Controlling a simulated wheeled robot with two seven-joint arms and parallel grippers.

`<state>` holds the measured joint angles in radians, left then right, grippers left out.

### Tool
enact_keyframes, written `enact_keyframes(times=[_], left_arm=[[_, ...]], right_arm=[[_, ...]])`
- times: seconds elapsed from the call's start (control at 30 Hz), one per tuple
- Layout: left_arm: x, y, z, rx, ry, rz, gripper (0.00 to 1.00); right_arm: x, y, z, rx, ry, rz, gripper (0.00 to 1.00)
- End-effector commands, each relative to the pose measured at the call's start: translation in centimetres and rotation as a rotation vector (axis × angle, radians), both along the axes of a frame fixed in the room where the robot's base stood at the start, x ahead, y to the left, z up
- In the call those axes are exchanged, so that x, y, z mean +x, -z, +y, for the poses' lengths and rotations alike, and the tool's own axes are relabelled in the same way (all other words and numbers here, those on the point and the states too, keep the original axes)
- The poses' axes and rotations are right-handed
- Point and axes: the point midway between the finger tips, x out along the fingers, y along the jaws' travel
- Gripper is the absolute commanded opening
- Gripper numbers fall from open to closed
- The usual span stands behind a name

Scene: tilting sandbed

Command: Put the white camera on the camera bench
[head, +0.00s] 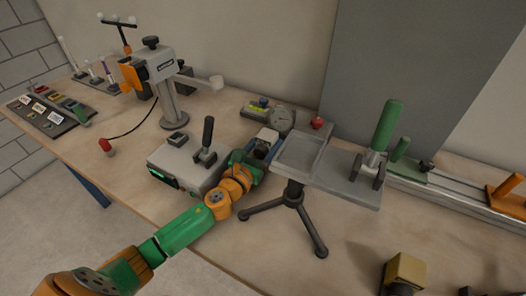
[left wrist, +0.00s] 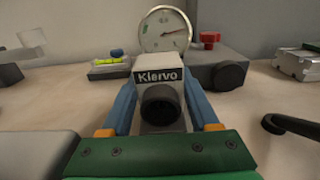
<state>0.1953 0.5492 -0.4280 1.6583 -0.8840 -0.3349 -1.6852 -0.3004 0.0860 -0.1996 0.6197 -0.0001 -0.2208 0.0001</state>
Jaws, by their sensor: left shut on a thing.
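A white camera (left wrist: 160,75) marked "Klervo", with a round black lens, sits between the blue fingers of my left gripper (left wrist: 160,92). The fingers are shut on its sides. In the head view my left gripper (head: 262,150) is between a grey control box and a tripod-mounted tray, and its hand and arm hide most of the camera. I cannot tell for certain which piece is the camera bench; a long grey rail (head: 455,190) with green and orange carriages lies at the right. My right gripper is not in view.
The grey box (head: 178,163) with a black lever stands left of my gripper. The tripod tray (head: 298,155) is close on its right. A round dial gauge (head: 282,118) is behind. A white instrument on a post (head: 160,66) stands further left.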

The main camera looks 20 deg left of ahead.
Motion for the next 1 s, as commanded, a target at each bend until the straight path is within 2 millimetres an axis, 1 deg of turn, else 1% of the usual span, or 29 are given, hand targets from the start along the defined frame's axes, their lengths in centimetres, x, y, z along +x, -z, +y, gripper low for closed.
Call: enact_keyframes(times=[0.03,0.17,0.33,0.37,0.4,0.47,0.73,0.8,0.87,0.97,1.0], left_arm=[[0.0,1.2,0.0,-0.002,0.000,0.000,0.00],[0.0,0.8,0.0,0.001,0.000,-0.001,0.00],[0.0,1.1,0.0,0.001,0.001,-0.001,0.00],[0.0,1.2,0.0,0.001,0.001,0.001,0.64],[0.0,1.1,0.0,0.001,0.001,0.001,0.74],[0.0,1.1,0.0,0.001,0.001,0.001,0.91],[0.0,1.0,0.0,0.000,0.001,0.001,0.91],[0.0,0.6,0.0,0.000,0.001,0.001,0.91],[-0.6,0.8,0.0,0.000,0.002,0.002,0.91],[-2.3,0.9,0.2,0.001,0.002,0.004,0.91],[-3.1,0.9,0.2,-0.001,0.003,0.004,0.91]], right_arm=[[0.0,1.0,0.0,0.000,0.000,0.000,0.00],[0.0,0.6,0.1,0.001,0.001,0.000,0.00],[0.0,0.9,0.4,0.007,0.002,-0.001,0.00],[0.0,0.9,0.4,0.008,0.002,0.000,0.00],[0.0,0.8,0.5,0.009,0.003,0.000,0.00],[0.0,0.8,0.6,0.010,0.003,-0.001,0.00],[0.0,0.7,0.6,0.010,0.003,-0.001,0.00],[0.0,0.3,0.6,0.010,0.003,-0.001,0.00],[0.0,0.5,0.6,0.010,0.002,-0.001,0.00],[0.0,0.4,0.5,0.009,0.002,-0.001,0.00],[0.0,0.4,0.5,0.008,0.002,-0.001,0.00]])
